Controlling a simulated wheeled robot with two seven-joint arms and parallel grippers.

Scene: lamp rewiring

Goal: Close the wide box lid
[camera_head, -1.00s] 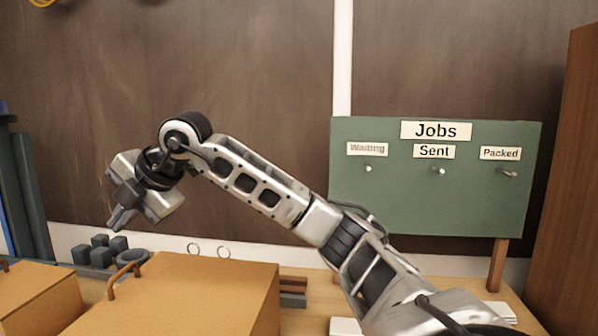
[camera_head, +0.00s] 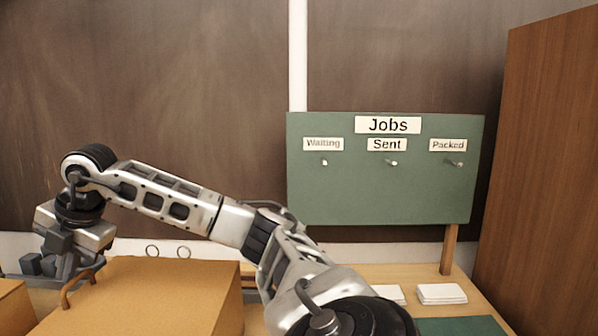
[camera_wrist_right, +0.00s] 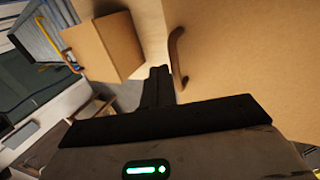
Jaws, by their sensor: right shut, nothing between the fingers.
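A wide orange-brown box (camera_head: 165,292) stands at the lower left of the head view, its flat top showing; I cannot tell whether its lid is fully shut. A brown handle (camera_head: 72,293) sits at its left edge. The box (camera_wrist_right: 235,45) and its handle (camera_wrist_right: 178,52) also show in the right wrist view. My right gripper (camera_head: 66,268) points down close beside the handle, on its far side, shut and empty. In the wrist view its fingers (camera_wrist_right: 157,82) are together just left of the handle, apparently not holding it. My left gripper is not in view.
A second, smaller-looking box (camera_head: 12,305) stands at the far left. A green Jobs board (camera_head: 380,190) with pegs stands behind, right of my arm. White card stacks (camera_head: 441,293) lie on the table. A tall wooden panel (camera_head: 545,170) bounds the right.

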